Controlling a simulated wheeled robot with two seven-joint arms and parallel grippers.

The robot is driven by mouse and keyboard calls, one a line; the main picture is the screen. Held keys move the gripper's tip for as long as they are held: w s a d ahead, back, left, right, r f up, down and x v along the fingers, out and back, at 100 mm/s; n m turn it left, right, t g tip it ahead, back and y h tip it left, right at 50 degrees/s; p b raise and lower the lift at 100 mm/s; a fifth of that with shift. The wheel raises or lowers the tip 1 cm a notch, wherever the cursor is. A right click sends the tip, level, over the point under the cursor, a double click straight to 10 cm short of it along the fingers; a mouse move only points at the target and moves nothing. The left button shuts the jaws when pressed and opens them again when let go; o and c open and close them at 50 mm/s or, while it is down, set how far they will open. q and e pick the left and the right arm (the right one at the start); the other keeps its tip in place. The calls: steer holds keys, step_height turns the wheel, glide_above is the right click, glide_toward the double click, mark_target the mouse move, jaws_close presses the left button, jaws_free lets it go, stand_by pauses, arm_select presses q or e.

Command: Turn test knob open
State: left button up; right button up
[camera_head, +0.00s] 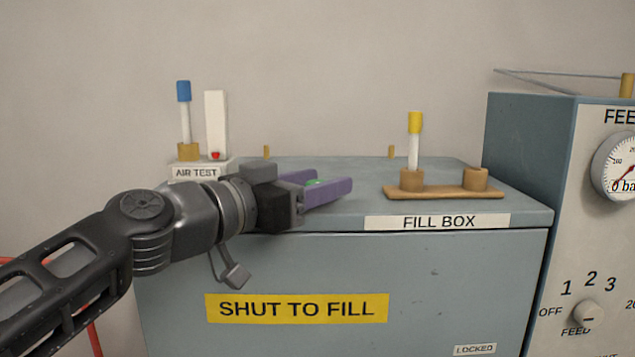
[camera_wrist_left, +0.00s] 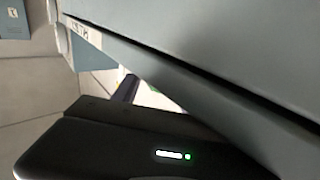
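The air test fitting stands at the back left of the fill box, with a blue-topped white lever (camera_head: 184,118) upright on a brass base and a label reading AIR TEST (camera_head: 195,172). A white upright piece (camera_head: 215,125) with a red spot at its foot stands beside it. No part is marked as the test knob. My left gripper (camera_head: 330,188) has purple fingers with a gap between them and nothing seen in it. It is over the box top, right of and nearer than the air test fitting, pointing right. My right gripper is not in view.
The fill box top (camera_head: 350,165) carries a yellow-topped lever (camera_head: 415,140) on a wooden bar (camera_head: 450,192) to the right. A blue panel with a gauge (camera_head: 617,167) and a feed knob (camera_head: 588,314) stands at the far right. The left wrist view is mostly grey-blue surfaces.

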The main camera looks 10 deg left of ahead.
arm_select(q)
jaws_close()
stand_by(0.3)
